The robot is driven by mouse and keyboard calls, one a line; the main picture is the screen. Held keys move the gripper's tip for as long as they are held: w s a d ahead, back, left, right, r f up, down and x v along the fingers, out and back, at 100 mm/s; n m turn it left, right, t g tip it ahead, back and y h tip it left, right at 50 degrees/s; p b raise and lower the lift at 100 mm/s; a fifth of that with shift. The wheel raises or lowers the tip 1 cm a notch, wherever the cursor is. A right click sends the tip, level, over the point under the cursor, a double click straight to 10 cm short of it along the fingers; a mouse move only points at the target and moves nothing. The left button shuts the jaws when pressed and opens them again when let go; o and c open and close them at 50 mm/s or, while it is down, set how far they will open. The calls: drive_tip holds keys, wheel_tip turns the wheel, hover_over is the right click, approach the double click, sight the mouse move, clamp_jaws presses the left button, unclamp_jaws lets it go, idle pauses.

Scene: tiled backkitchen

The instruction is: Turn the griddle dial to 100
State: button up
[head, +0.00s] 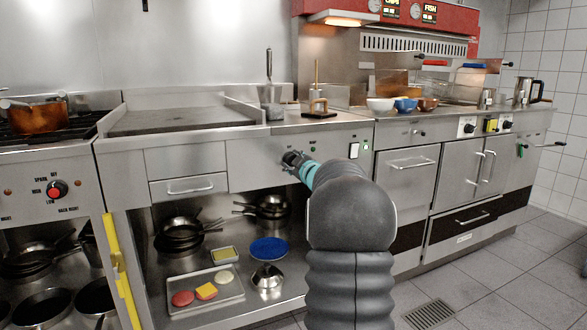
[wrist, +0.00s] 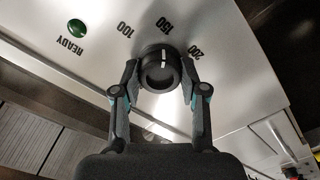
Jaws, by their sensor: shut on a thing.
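The griddle dial (wrist: 160,72) is a round black knob on the steel front panel, seen close up in the wrist view. The printed marks 100, 150 and 200 curve around it, upside down in this view. The white line on the dial points at about 150. My gripper (wrist: 160,76) is shut on the dial, with one finger on each side of it. In the head view my gripper (head: 293,160) is at the panel, right of the drawer, and hides the dial. The griddle (head: 180,119) is the flat dark plate above.
A green READY lamp (wrist: 77,28) is on the panel beside the 100 mark. A drawer (head: 188,187) is left of my gripper. A tray (head: 215,303) with food and stacked pans stand on the shelf below.

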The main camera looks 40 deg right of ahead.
drive_tip(key=shift+n+b, duration=2.55)
drive_tip(key=shift+n, duration=1.95)
drive_tip(key=o, duration=1.1)
drive_tip(key=shift+o, duration=0.2)
drive_tip(key=shift+s, duration=0.1)
drive_tip(key=v, duration=1.1)
drive_tip(key=shift+s, duration=0.4)
drive_tip(key=shift+f, duration=0.1)
